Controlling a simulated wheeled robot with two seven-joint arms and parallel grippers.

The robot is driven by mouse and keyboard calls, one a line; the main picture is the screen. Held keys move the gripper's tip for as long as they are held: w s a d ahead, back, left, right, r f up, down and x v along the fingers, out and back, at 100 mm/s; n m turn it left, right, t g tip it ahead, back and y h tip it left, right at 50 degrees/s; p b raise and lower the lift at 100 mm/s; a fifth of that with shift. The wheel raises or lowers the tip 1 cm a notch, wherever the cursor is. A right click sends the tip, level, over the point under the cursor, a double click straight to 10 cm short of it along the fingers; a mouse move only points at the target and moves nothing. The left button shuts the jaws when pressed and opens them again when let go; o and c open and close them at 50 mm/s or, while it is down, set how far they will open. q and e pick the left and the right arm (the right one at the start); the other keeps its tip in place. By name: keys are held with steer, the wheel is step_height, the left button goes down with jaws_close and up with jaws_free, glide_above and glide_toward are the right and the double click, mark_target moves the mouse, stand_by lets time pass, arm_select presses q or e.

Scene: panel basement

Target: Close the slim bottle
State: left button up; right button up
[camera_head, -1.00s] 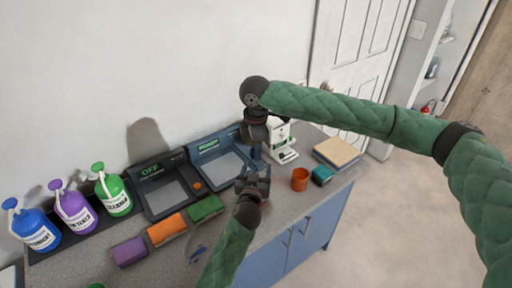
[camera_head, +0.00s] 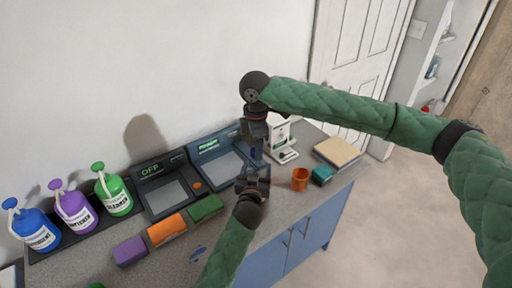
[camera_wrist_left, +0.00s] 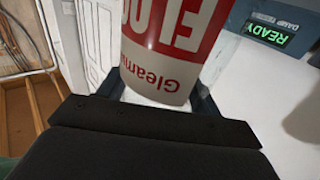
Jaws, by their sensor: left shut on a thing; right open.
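A bottle with a white and red label (camera_wrist_left: 172,50) fills the top middle of the left wrist view, upside down in that picture. It is between the fingers of my left gripper (camera_wrist_left: 160,92), which is shut on it. In the head view my left gripper (camera_head: 254,174) is over the counter's front part. My right gripper (camera_head: 256,148) points down just above it and is open. The bottle is mostly hidden there behind the grippers, and its top and any cap cannot be made out. A small blue bit shows under the right gripper; I cannot tell what it is.
A white device (camera_head: 282,143), an orange cup (camera_head: 300,179), a teal block (camera_head: 321,175) and a tan-topped box (camera_head: 338,151) stand right. Behind are an OFF panel (camera_head: 165,190) and a lit panel (camera_head: 222,168). Pump bottles (camera_head: 115,196) and coloured blocks (camera_head: 167,230) are left.

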step_height(320, 180, up, 11)
stand_by(0.4)
steer(key=shift+f, duration=0.1)
arm_select(q)
steer(key=o, duration=2)
steer(key=shift+c, duration=0.2)
steer(key=shift+s, duration=0.1)
arm_select(e)
steer(key=shift+f, duration=0.1)
arm_select(q)
steer(key=shift+s+f+b, duration=0.15)
steer(key=shift+s+b, duration=0.15)
arm_select(e)
step_height(320, 180, down, 3)
steer(key=b, duration=0.3)
steer(key=shift+f, duration=0.15)
arm_select(q)
steer(key=s+a, duration=0.1)
steer(key=s, duration=0.6)
